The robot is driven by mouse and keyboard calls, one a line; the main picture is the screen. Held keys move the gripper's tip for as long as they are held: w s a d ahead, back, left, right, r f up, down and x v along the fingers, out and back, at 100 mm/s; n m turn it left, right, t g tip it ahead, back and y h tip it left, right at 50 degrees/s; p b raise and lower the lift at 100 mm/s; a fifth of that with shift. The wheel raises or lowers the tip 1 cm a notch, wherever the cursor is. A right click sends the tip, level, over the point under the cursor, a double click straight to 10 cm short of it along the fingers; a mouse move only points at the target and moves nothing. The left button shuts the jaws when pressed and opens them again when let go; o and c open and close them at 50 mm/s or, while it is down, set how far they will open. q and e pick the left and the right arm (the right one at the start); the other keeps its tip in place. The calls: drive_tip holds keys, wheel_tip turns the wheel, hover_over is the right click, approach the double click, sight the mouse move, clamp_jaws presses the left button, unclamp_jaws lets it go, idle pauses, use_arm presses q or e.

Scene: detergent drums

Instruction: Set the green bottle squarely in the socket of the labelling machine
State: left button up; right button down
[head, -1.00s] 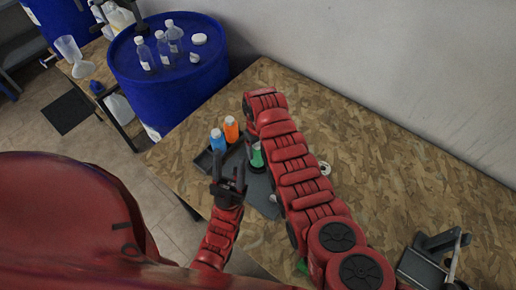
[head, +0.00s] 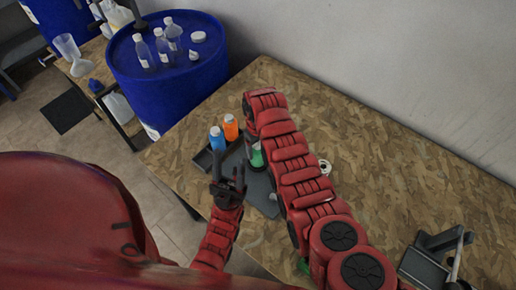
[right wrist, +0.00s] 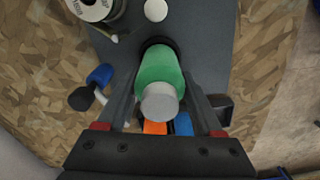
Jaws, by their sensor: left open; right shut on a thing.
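The green bottle (right wrist: 158,66) with a grey cap stands between the fingers of my right gripper (right wrist: 160,75), which is shut on it. A dark ring, apparently the socket (right wrist: 157,42), shows at its far end on the grey plate of the labelling machine (right wrist: 205,25). I cannot tell whether the bottle is fully seated. In the head view the green bottle (head: 257,158) is partly hidden beside my right arm, which hides the right gripper. My left gripper (head: 229,160) is open and empty, left of the bottle.
A blue bottle (head: 217,138) and an orange bottle (head: 231,127) stand in a dark tray (head: 203,161). A label roll (right wrist: 92,8) and a blue-ended lever (right wrist: 100,75) are near the bottle. A grey device (head: 428,263) stands at bottom right. The table's right side is mostly clear.

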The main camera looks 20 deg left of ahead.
drive_tip(key=shift+f+b, duration=0.35)
drive_tip(key=shift+f, duration=0.1)
unclamp_jaws()
drive_tip(key=shift+r, duration=0.1)
idle(0.3)
drive_tip(key=shift+r+p, duration=0.9)
drive_tip(key=shift+r, duration=0.55)
drive_tip(key=shift+r+p, duration=0.75)
drive_tip(key=shift+r, duration=1.55)
